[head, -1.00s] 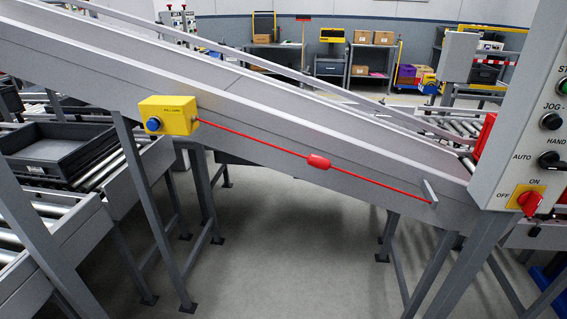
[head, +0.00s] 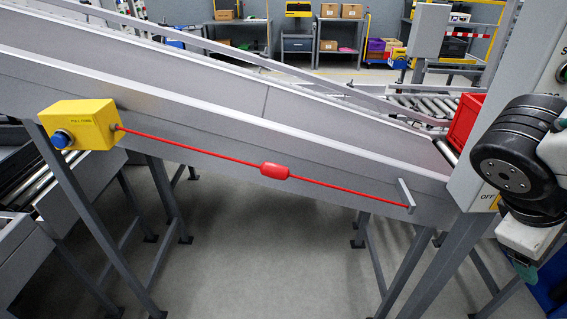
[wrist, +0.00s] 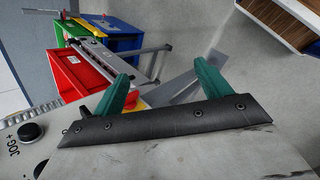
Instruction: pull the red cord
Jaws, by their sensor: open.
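The red cord (head: 215,151) runs along the side of the sloping grey conveyor. It slopes down from a yellow pull-cord box (head: 82,125) with a blue button to a small grey bracket (head: 406,194) at lower right. A thick red grip (head: 274,171) sits on the cord near its middle. My gripper (wrist: 163,72) is open and empty in the wrist view, its two teal fingers well apart. In the head view my arm is at the right edge, well to the right of the cord, with only a bit of teal finger showing. The cord is not visible in the wrist view.
A grey control panel (head: 464,165) stands at the right, partly behind my arm. A red bin (head: 465,121) sits at the conveyor's lower end. Grey support legs (head: 170,205) stand under the conveyor. The floor (head: 260,262) in front is clear.

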